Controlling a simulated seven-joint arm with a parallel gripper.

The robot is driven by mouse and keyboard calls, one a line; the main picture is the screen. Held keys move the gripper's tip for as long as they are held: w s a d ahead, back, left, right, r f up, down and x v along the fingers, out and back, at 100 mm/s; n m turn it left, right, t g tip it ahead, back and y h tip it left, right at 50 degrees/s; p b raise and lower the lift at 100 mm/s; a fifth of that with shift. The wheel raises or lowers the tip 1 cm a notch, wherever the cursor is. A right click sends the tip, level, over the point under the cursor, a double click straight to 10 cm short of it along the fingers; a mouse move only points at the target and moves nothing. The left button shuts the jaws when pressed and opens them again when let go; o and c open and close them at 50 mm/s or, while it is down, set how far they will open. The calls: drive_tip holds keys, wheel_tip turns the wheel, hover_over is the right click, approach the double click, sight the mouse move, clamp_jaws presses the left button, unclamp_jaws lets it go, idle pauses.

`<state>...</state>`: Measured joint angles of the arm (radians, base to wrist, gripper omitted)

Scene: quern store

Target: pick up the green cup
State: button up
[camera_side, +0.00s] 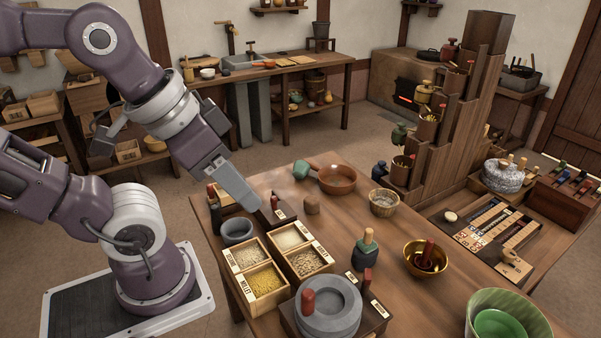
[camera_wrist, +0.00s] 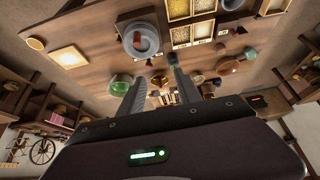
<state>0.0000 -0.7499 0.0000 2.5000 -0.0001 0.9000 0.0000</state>
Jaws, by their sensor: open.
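A small green cup (camera_side: 301,169) stands on the wooden table near its far edge, beside a red-brown handled pan (camera_side: 337,180). In the wrist view the green cup (camera_wrist: 251,53) shows at the upper right, to the right of the fingers. My gripper (camera_side: 254,203) is above the table's left part, near the grain boxes, in front and left of the cup and apart from it. In the wrist view my gripper (camera_wrist: 157,69) has its two fingers spread with nothing held between them.
Grain boxes (camera_side: 265,281), a grey stone quern (camera_side: 328,308), a brass bowl (camera_side: 426,258) and a large green bowl (camera_side: 507,318) stand on the table (camera_side: 330,223). A tall stepped wooden tower (camera_side: 455,130) rises at the right. Some bare tabletop lies around the middle.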

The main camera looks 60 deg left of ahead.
drive_tip(key=o, duration=0.9)
